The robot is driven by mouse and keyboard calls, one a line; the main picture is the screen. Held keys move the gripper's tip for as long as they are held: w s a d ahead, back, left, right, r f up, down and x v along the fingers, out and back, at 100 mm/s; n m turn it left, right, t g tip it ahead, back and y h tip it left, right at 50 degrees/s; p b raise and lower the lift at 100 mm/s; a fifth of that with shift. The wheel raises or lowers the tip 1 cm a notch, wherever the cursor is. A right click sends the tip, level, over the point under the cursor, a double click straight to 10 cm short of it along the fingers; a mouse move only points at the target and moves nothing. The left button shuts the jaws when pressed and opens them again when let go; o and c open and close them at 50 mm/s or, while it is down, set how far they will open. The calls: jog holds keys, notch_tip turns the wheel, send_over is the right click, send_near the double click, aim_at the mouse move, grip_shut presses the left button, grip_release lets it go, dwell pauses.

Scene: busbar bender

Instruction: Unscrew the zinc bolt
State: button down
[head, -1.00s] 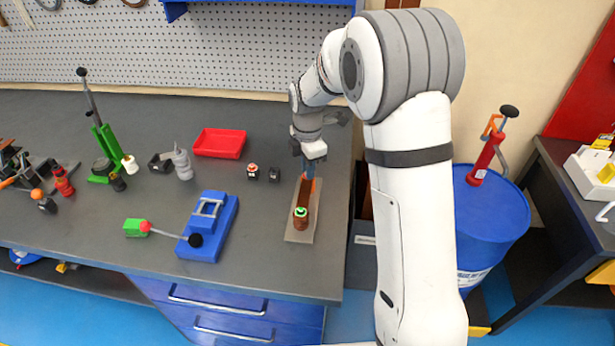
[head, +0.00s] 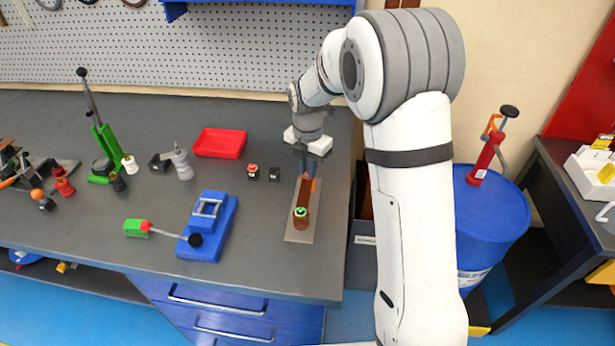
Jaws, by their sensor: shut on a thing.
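My gripper (head: 307,163) points down over the far end of a copper-brown bar device (head: 306,191) on a grey plate (head: 297,236), at the right end of the bench. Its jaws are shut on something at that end. I take this to be the zinc bolt, but the jaws hide it and it is too small to make out. An orange part shows just below the fingertips. At the near end of the device stands a brown cylinder with a green ring on top (head: 301,212).
A green lever press (head: 103,140) stands farther left. A blue drum (head: 490,220) stands right of the bench.

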jog(key=n, duration=0.5)
jog(key=c, duration=1.6)
grip_release()
jog(key=shift+c, duration=0.2)
jog(key=m, duration=0.5)
jog(key=shift+m, duration=0.4)
jog(key=shift+m, duration=0.4)
jog(key=m, duration=0.4)
jog(key=shift+m, duration=0.4)
